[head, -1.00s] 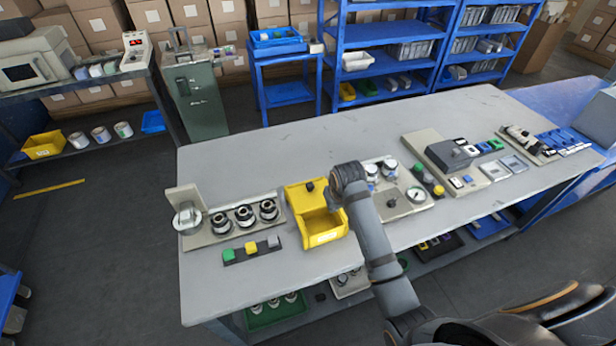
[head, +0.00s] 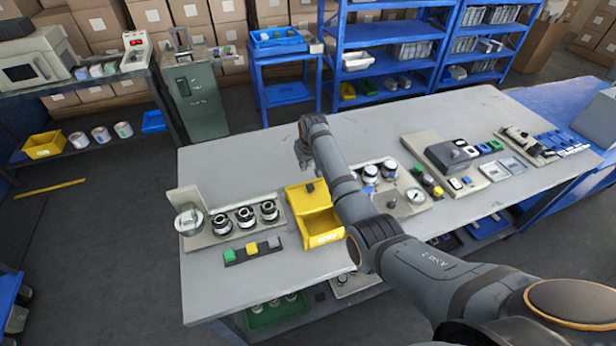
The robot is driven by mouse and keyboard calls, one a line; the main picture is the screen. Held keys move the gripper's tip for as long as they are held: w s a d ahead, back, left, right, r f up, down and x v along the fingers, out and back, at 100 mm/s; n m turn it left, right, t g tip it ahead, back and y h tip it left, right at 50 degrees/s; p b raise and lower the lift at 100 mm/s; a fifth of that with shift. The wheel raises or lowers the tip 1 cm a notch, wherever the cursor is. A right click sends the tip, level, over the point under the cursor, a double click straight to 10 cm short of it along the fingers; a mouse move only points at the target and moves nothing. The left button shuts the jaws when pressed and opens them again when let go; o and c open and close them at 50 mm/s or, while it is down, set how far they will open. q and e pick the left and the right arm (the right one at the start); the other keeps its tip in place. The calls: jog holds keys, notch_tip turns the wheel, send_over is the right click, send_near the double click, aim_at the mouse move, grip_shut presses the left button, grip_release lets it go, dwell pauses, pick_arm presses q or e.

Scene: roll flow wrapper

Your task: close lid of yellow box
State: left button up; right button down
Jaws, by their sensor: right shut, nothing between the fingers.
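The yellow box (head: 322,239) stands on the grey workbench, left of the middle. Its lid (head: 299,199) is raised at the back edge, with a dark knob (head: 308,187) on it, and the front of the box is open. My right gripper (head: 303,166) is shut and empty, pointing down just behind the raised lid. It seems apart from the lid, though the exact gap is hard to tell. My right forearm passes over the right side of the box and hides part of it. My left gripper is not in view.
Left of the box are a plate with several black-and-silver fittings (head: 245,217) and a strip of coloured buttons (head: 252,250). Right of it are gauges and knobs (head: 416,196) and a panel with a grey block (head: 449,154). The bench behind the box is clear.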

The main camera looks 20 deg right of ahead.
aim_at(312, 195)
jog(key=x, duration=0.2)
jog(key=shift+f, duration=0.4)
jog(key=s+p, duration=0.3)
jog(key=shift+f, duration=0.1)
jog(key=shift+s, duration=0.4)
jog(key=shift+f, duration=0.1)
jog(key=shift+w+f, duration=0.1)
